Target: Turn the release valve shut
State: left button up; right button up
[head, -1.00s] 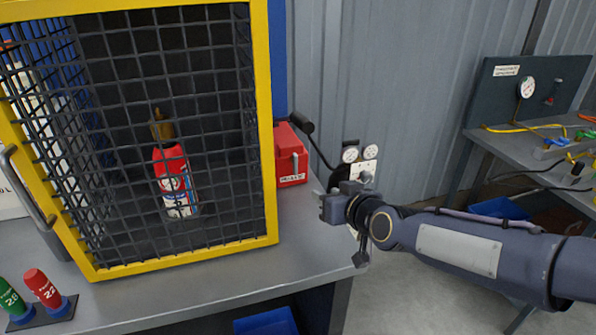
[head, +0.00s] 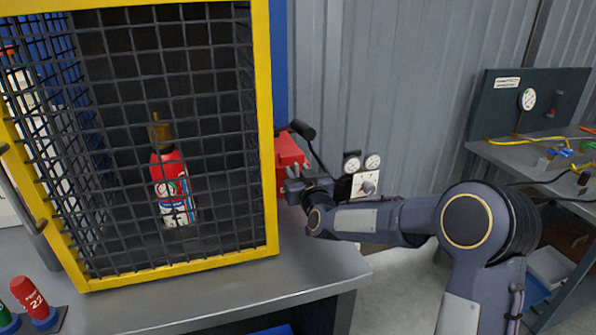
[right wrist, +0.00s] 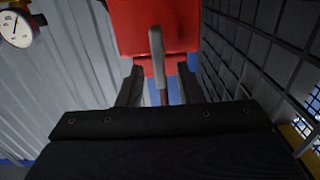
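My right gripper (head: 293,182) is beside the cage's right side, in front of the red box (head: 290,152). In the right wrist view, its two dark fingers (right wrist: 158,88) are apart. A grey upright bar (right wrist: 156,50) stands in line with the gap between them, in front of the red box (right wrist: 153,22); I cannot tell if either finger touches it. A panel with two gauges and a round knob (head: 367,188) stands behind my right wrist. I cannot tell which fitting is the release valve. My left gripper is out of view.
A black-gripped lever (head: 302,130) rises by the red box. A side bench (head: 530,155) stands at right. The front right of the counter (head: 310,262) is clear.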

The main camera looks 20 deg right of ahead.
jog(key=shift+w, duration=0.3)
grip_shut()
